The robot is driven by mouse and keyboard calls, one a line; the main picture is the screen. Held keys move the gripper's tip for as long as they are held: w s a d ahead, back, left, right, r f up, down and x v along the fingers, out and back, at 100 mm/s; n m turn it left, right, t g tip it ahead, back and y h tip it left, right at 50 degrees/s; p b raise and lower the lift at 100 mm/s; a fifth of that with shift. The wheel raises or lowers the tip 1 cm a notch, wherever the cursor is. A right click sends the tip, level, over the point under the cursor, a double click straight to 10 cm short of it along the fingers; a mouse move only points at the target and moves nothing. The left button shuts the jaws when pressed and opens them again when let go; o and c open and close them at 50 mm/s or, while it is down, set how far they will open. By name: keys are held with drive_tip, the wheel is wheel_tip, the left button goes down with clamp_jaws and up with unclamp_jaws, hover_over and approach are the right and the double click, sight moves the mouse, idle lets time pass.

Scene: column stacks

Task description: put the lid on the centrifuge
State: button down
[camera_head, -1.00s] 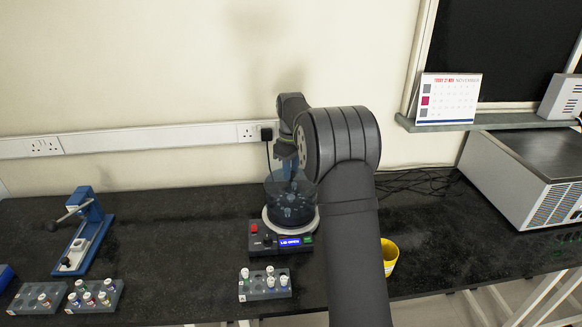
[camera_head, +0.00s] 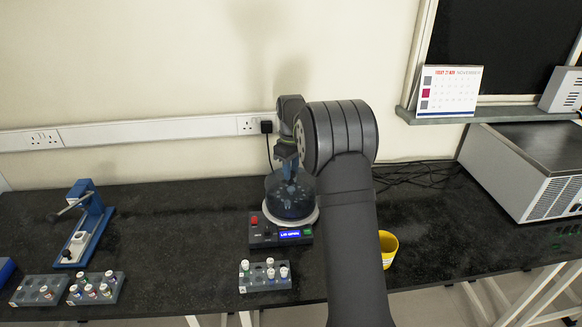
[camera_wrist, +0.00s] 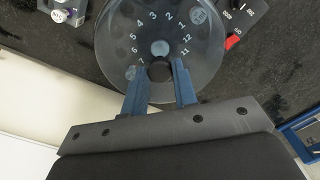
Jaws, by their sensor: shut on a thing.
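The centrifuge (camera_head: 281,236) stands on the black bench, with a white rim and a lit display on its front panel. Its rotor, with printed numbers, shows through the clear lid in the wrist view. The translucent bluish lid (camera_head: 291,203) is over the centrifuge bowl; it also shows in the wrist view (camera_wrist: 205,60). My gripper (camera_head: 287,160) is above the middle of the lid. In the wrist view my gripper (camera_wrist: 160,80) has its two blue fingers on either side of the lid's dark knob (camera_wrist: 160,71), shut on it. Whether the lid's edge touches the rim all round I cannot tell.
A grey tube rack (camera_head: 264,278) stands in front of the centrifuge. A yellow cup (camera_head: 388,246) is to the right, close to my arm. More racks (camera_head: 97,289) and a blue device (camera_head: 87,225) are at the left. The bench between is clear.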

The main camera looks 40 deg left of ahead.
drive_tip(key=shift+f, duration=1)
drive_tip(key=c, duration=0.6)
unclamp_jaws()
drive_tip(key=shift+r, duration=3)
drive_tip(key=shift+f, duration=0.1)
